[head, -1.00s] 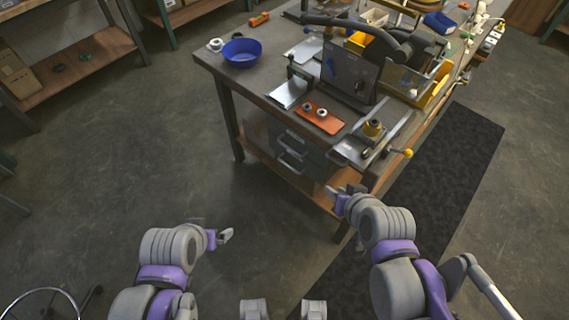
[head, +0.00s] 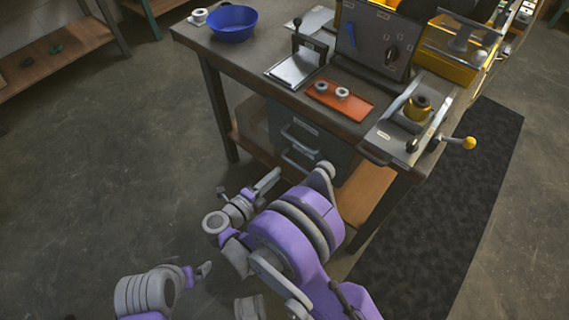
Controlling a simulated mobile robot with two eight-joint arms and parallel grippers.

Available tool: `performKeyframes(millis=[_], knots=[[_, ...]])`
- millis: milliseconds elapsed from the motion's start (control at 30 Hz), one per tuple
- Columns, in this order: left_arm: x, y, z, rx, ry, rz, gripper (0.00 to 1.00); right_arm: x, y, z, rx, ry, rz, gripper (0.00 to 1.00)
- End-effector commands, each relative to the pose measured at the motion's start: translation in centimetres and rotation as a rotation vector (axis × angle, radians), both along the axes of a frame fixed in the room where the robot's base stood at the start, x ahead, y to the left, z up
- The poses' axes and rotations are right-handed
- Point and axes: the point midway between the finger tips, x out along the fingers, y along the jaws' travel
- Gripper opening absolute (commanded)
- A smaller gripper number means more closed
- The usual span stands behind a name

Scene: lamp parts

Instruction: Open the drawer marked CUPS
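A dark grey drawer cabinet (head: 318,143) hangs under the workbench. Two drawer fronts with bar handles show, the upper handle (head: 299,134) and the lower handle (head: 298,160). A small pale label (head: 306,121) sits on the upper front, too small to read, so I cannot tell which drawer is marked CUPS. Both drawers look shut. My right gripper (head: 250,184) is in front of and below the handles, seemingly apart from them; its fingers look spread and empty. My own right arm covers the cabinet's lower right. My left gripper (head: 200,270) is low at the left, away from the cabinet; its finger gap is unclear.
The workbench (head: 250,68) carries a blue bowl (head: 232,24), an orange tray (head: 338,99) with two rings, a metal plate stand (head: 296,68) and a yellow-knobbed lever device (head: 410,118). A wooden lower shelf (head: 364,192) is beside the cabinet. Floor at left is clear.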

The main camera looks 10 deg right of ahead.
Motion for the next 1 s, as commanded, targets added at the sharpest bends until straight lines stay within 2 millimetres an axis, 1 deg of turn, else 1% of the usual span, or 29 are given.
performKeyframes(millis=[33,100,167,267,600,800,1000], knots=[[0.1,0.0,-0.4,0.000,0.001,0.000,1.00,-0.6,0.1,-1.3,0.011,0.011,-0.024,0.27],[0.1,0.0,-0.5,0.000,0.002,0.000,1.00,-1.0,0.0,-2.0,0.019,0.020,-0.046,0.27],[0.1,0.0,-0.6,0.000,0.002,0.000,1.00,-0.8,-0.4,-2.2,0.020,0.021,-0.053,0.27],[0.1,0.0,-0.8,0.000,0.002,0.000,1.00,-0.1,-1.5,-2.4,0.019,0.021,-0.056,0.27],[0.3,0.0,-1.9,0.000,0.005,0.000,1.00,3.7,-6.4,-3.7,0.018,0.021,-0.055,0.27],[0.3,0.0,-2.2,0.000,0.006,0.000,1.00,5.1,-7.9,-4.0,0.018,0.020,-0.051,0.27],[0.3,0.0,-2.3,0.000,0.006,0.000,1.00,5.4,-8.3,-4.1,0.019,0.020,-0.050,0.27]])
